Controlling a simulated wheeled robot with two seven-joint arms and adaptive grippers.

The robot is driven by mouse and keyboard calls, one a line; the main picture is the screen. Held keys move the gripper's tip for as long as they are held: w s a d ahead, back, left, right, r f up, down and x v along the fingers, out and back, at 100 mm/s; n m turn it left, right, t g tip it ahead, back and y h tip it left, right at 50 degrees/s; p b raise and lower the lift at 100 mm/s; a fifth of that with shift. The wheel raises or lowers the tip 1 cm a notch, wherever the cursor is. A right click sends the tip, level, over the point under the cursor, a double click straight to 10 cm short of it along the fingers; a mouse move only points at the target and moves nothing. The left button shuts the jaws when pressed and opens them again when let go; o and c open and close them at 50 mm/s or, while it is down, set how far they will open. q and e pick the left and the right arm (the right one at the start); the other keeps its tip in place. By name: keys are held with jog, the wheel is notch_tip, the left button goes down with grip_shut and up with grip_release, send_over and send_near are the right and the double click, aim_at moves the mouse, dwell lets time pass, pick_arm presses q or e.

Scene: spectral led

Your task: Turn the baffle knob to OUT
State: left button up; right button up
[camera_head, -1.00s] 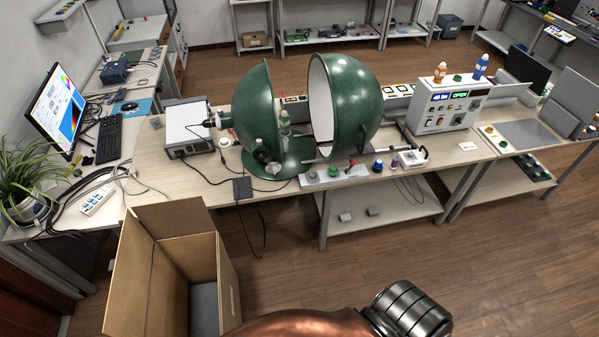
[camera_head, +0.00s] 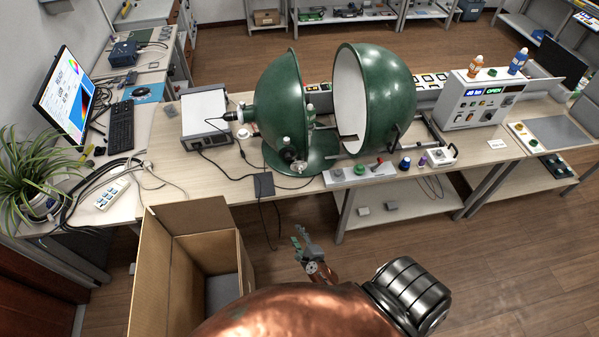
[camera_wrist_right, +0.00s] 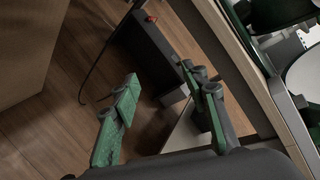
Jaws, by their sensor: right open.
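The green sphere stands open on the bench as two halves, a left half (camera_head: 277,95) and a right half (camera_head: 385,100). In front of it, at the bench edge, lies a pale control strip (camera_head: 349,176) with a grey knob (camera_head: 337,173), a green button (camera_head: 360,169) and a red-tipped lever (camera_head: 378,162). I cannot read labels or tell which control is the baffle knob. My right gripper (camera_head: 301,237) is open and empty in front of the bench, below and left of the strip. The wrist view shows its green-padded fingers (camera_wrist_right: 160,75) spread apart. My left gripper is out of view.
An open cardboard box (camera_head: 170,260) stands on the floor left of my right gripper. A small dark box (camera_head: 263,185) with a hanging cable is at the bench edge. A control panel reading OPEN (camera_head: 481,98) stands at the right. Floor right of the gripper is clear.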

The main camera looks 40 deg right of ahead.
jog(key=w+d+r+m+t+h, duration=0.1)
jog(key=w+d+r+m+h, duration=0.15)
jog(key=r+m, duration=0.35)
jog(key=w+d+r+m+t+h, duration=0.1)
jog(key=w+d+r+m, duration=0.15)
jog(key=r, duration=0.55)
jog(key=m+h, duration=0.2)
jog(key=m, duration=0.5)
send_near(300, 171)
jog(key=w+f, duration=0.1)
jog(key=x, duration=0.4)
jog(key=p+x, duration=0.1)
jog(key=x, duration=0.2)
jog(key=shift+d+r, duration=0.35)
jog(key=shift+w+d, duration=0.2)
jog(key=shift+w, duration=0.25)
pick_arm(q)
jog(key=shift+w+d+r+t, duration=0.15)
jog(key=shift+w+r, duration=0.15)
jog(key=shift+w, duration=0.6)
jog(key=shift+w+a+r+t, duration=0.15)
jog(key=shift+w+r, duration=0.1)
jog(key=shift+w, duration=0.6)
pick_arm(e)
grip_shut()
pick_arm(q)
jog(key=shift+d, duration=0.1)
